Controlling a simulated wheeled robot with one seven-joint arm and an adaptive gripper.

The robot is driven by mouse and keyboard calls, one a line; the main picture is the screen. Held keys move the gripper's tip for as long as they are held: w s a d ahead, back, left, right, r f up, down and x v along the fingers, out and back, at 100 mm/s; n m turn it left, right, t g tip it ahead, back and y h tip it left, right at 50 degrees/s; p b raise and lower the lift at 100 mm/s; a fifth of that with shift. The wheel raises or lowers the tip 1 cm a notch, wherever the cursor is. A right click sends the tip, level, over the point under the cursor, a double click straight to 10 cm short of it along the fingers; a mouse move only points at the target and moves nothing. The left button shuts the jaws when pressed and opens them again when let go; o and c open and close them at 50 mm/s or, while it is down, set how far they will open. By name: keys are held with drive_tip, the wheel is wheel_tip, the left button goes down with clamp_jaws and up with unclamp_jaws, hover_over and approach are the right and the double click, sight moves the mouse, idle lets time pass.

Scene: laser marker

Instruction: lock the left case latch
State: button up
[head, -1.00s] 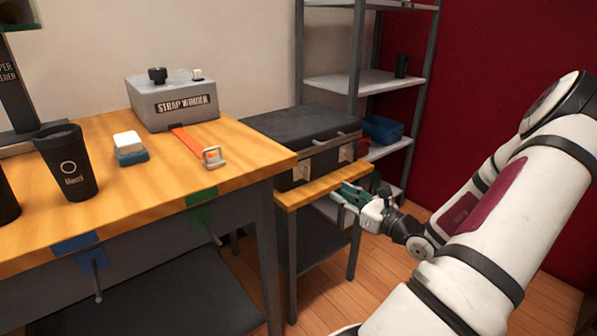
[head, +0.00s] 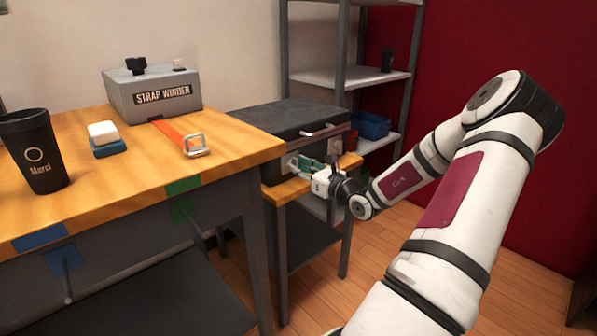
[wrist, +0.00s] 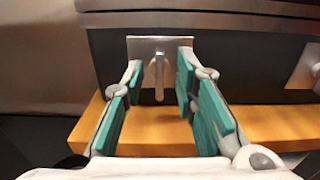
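The dark case (head: 290,122) stands on a small wooden-topped table, its front facing my gripper. In the wrist view, the left latch (wrist: 160,47) is a pale plate on the case front with a narrow lever pointing down. My gripper (wrist: 160,72) is open, with one teal-padded finger on each side of the lever. A gap shows between the lever and each finger; I cannot tell how deep the fingertips reach. In the head view, my gripper (head: 306,164) is at the case's front left, largely covering the left latch. The right latch (wrist: 306,67) shows at the wrist view's right edge.
The small table's wooden edge (wrist: 260,128) runs just below the case and under my fingers. A larger workbench (head: 225,150) with a strap winder (head: 155,92) stands to the left. A shelf (head: 350,77) with a blue bin (head: 370,126) stands behind.

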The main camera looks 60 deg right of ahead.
drive_tip(key=shift+w, duration=0.4)
clamp_jaws()
